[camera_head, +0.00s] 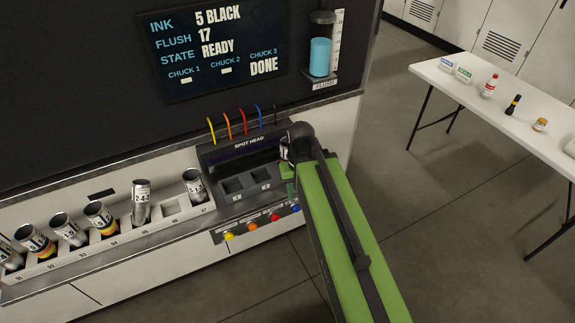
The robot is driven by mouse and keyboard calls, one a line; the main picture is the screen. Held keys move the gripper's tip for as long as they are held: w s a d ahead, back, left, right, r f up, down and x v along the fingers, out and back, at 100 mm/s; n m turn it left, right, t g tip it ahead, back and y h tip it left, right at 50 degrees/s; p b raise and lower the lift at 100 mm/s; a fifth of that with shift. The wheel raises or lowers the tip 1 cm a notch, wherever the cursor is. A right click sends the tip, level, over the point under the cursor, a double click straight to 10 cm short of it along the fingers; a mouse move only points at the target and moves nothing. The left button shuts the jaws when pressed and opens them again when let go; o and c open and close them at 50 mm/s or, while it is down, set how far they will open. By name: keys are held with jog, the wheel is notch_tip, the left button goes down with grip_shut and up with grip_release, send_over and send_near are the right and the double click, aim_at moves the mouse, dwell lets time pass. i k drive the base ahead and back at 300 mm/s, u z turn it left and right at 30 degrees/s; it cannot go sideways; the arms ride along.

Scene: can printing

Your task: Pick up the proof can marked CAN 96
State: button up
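No can marked CAN 96 can be read in this view. My gripper (289,158) is at the right end of the spot head (240,168), over the third chuck position. A small silvery can-like shape with a dark mark shows at the gripper; its marking is too small to read. The fingers are mostly hidden by my arm, so I cannot tell whether they are open or shut. In the can rack (125,240), the slot (171,208) whose label seems to read 96 is empty, between a tall can (141,203) and a can at the right end (195,187).
Several other cans lean in the rack to the left. The display (215,50) reads 5 BLACK, 17, READY, with DONE under CHUCK 3. Coloured buttons (252,226) line the front. A white table (520,115) with bottles stands right, with clear floor between.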

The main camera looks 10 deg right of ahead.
aim_at(283, 145)
jog(key=u, duration=2)
jog(key=k, duration=1)
jog(key=z, duration=1.45)
jog(key=i, duration=1.5)
jog(key=z, duration=0.1)
